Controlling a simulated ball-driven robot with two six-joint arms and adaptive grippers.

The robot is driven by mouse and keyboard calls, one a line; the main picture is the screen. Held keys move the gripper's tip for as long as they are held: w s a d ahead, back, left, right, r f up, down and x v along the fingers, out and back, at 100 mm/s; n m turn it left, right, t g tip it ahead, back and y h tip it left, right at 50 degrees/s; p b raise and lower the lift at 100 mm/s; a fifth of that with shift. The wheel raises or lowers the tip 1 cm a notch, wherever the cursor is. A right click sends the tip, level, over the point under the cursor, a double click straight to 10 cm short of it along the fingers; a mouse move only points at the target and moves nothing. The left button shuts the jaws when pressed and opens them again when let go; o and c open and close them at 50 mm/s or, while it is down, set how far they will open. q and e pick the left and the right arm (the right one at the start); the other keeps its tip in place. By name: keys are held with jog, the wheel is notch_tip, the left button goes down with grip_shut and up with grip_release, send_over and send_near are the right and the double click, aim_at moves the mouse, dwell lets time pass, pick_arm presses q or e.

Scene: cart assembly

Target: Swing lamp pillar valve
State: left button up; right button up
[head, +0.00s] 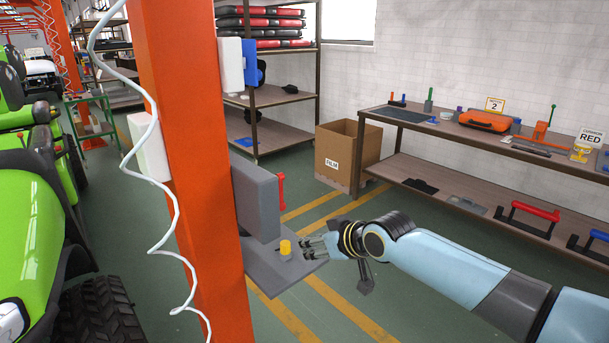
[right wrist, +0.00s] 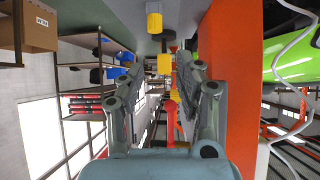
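The orange lamp pillar (head: 190,150) carries a grey box (head: 256,200) above a grey shelf plate (head: 275,275). A red valve lever (head: 281,190) stands upright on the box's right side. A yellow knob (head: 285,247) sits on the plate. My right gripper (head: 312,246) is beside the knob, above the plate's right part, below the lever. In the upside-down right wrist view its fingers (right wrist: 163,75) are spread, with nothing clasped. A red bar (right wrist: 172,105) shows between them; I cannot tell whether it is the lever. My left gripper is out of view.
A white coiled cable (head: 165,200) hangs before the pillar. A green vehicle (head: 40,230) stands at left. A cardboard box (head: 345,155) is on the floor behind, near a workbench (head: 450,132) with tools. Floor with yellow stripes lies open between pillar and bench.

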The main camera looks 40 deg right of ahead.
jog(key=t+p, duration=0.1)
jog(key=p, duration=0.1)
send_near(284, 204)
jog(key=x, duration=0.2)
jog(key=f+b+x, duration=0.1)
jog(key=b+x, duration=0.5)
jog(key=b, duration=0.3)
jog(key=shift+d+y, duration=0.2)
jog(key=shift+y, duration=0.1)
jog(key=shift+s+r+b, duration=0.2)
jog(key=shift+s+b, duration=0.1)
jog(key=shift+r, duration=0.15)
jog(key=shift+c, duration=1.3)
jog(key=shift+a+r, duration=0.1)
jog(key=shift+a, duration=0.15)
grip_shut()
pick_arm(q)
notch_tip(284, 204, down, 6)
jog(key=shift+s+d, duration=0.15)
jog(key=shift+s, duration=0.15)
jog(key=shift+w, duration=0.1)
pick_arm(e)
jog(key=shift+d, duration=0.2)
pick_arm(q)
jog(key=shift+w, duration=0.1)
pick_arm(e)
jog(key=shift+w+r, duration=0.1)
jog(key=shift+w, duration=0.05)
